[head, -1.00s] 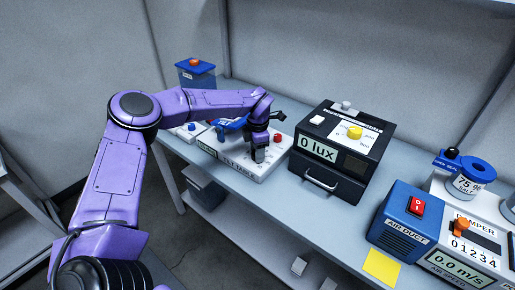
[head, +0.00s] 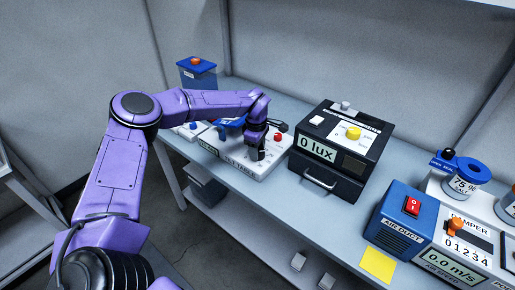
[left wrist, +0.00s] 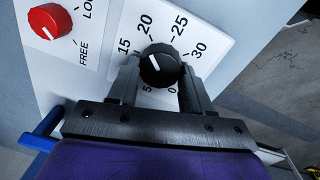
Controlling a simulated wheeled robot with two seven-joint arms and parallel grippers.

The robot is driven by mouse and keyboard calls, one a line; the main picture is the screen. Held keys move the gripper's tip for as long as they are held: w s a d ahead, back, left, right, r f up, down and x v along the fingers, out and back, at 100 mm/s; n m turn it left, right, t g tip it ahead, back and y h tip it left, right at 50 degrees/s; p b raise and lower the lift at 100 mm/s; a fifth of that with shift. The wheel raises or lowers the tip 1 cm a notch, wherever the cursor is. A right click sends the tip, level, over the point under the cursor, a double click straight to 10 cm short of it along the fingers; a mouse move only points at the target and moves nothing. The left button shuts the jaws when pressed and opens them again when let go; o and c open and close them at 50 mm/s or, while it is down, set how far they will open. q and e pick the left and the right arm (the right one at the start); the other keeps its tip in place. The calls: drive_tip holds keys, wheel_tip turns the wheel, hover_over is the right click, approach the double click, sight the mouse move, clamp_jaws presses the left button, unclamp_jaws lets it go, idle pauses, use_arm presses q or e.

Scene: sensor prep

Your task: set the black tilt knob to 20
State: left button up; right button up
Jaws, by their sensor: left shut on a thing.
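The black tilt knob (left wrist: 159,66) sits on a white dial plate in the left wrist view. Its white pointer line aims up-left, between the 15 and 20 marks. My left gripper (left wrist: 160,80) is shut on the knob, with one finger on each side. In the head view my left gripper (head: 257,152) reaches down onto the front of the white tilt table (head: 233,163), and hides the knob there. My right gripper is not in view.
A red knob (left wrist: 49,21) with FREE and LOCK labels is beside the dial. Right of the tilt table stand a black lux box (head: 330,175) and a blue air duct unit (head: 402,215). A yellow note (head: 381,264) lies near the bench front.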

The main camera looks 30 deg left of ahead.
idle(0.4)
use_arm(q)
drive_tip(key=shift+r, duration=0.1)
drive_tip(key=o, duration=1)
drive_tip(key=shift+a, duration=0.1)
drive_tip(key=shift+o, duration=0.2)
drive_tip(key=shift+r, duration=0.4)
wheel_tip(320, 180, up, 10)
drive_tip(key=b, duration=0.2)
drive_tip(key=shift+s+f, duration=0.2)
drive_tip(key=shift+s, duration=0.15)
